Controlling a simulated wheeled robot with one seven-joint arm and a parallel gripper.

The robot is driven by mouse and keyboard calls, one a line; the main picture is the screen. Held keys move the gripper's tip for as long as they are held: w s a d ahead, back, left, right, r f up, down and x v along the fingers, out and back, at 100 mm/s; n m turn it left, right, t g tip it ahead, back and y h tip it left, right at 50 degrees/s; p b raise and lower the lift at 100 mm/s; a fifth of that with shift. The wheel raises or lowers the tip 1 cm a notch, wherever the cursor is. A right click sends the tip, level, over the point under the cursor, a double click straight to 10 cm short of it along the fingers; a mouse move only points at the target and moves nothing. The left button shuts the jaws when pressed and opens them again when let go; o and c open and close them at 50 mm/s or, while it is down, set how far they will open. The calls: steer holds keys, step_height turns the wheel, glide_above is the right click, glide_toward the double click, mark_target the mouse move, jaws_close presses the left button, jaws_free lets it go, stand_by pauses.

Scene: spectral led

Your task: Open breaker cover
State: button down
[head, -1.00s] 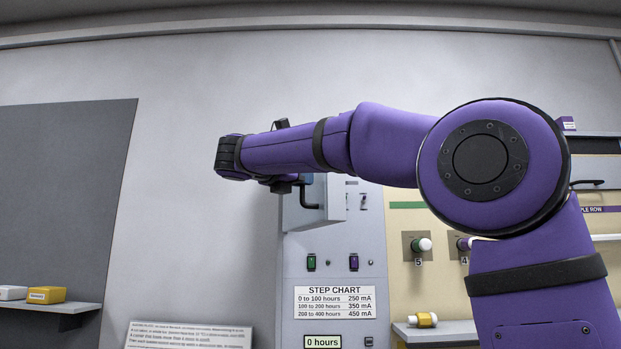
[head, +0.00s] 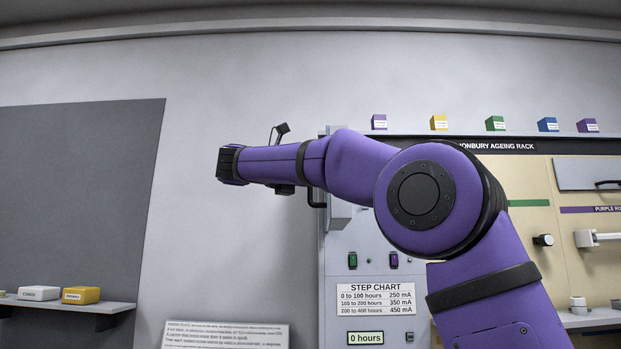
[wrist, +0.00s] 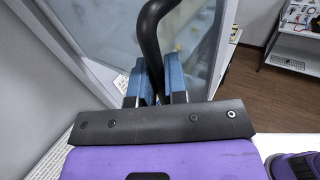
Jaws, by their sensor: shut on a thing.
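The breaker cover (head: 339,217) is a pale grey piece standing out from the upper left of the grey control panel (head: 345,275). My arm hides its top in the head view. A black bent handle (head: 316,203) shows at its left side. In the wrist view the handle (wrist: 150,32) curves down between the two blue fingers of my gripper (wrist: 154,80). The gripper is shut on it. In the head view my forearm hides the fingers. A pale grey surface fills the wrist view behind the handle; I cannot tell how much of it is the cover.
The ageing rack (head: 530,180) with coloured boxes on top stands right of the panel. A step chart (head: 375,298) is on the panel's lower part. A shelf (head: 75,302) with white and yellow boxes is at left. In the wrist view, open floor (wrist: 262,40) lies at right.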

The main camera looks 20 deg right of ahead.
steer(key=shift+d, duration=0.1)
steer(key=c, duration=1.2)
jaws_free()
steer(key=shift+w, duration=0.1)
steer(key=shift+o, duration=0.2)
steer(key=s+a, duration=0.1)
steer(key=a, duration=0.9)
steer(key=shift+s+a, duration=0.15)
steer(key=shift+a, duration=0.2)
